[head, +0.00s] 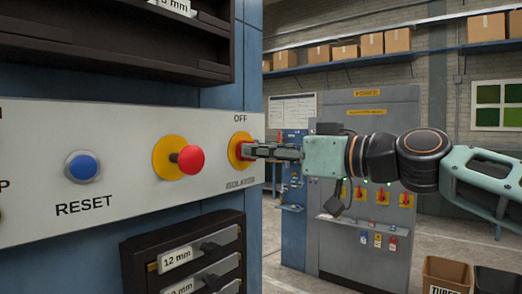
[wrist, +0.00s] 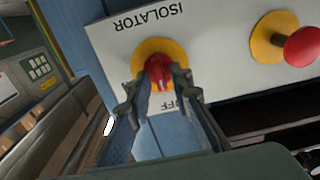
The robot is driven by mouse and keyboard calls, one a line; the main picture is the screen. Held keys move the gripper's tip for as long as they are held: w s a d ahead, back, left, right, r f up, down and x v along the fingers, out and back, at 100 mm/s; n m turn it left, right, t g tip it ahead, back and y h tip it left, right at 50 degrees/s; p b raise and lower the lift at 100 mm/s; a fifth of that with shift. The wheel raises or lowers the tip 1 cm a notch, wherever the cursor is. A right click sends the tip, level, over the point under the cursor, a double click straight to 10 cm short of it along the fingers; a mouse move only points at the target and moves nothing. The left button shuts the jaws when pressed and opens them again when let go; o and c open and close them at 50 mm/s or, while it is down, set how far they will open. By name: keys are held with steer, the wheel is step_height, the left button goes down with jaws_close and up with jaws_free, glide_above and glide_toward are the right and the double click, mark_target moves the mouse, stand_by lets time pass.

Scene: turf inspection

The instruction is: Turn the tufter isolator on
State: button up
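The red isolator knob (head: 236,149) sits on a round yellow plate on the light grey panel, with OFF above it and ISOLATOR below in the head view. It also shows in the wrist view (wrist: 159,73), where the panel appears upside down and the knob's grip ridge points roughly toward OFF. My gripper (head: 250,150) reaches in from the right at the knob. In the wrist view my gripper's fingers (wrist: 158,82) stand apart, one on each side of the knob. A small gap seems to show beside it; contact is unclear.
A red mushroom button (head: 190,159) on yellow and a blue RESET button (head: 83,166) are left of the isolator on the same panel. Dark drawers (head: 185,262) jut out below. A grey cabinet (head: 365,240) with red switches stands behind my arm.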

jaws_close()
steer(key=shift+f+m+b, duration=0.1)
steer(key=shift+m+b, duration=0.3)
steer(key=shift+b, duration=0.1)
steer(key=m+b, duration=0.3)
steer(key=m, duration=1.4)
steer(key=shift+w+d+b, duration=0.1)
steer(key=shift+w+b, duration=0.05)
steer(key=shift+b, duration=0.15)
steer(key=shift+o, duration=1.5)
jaws_free()
steer(key=shift+f, duration=0.1)
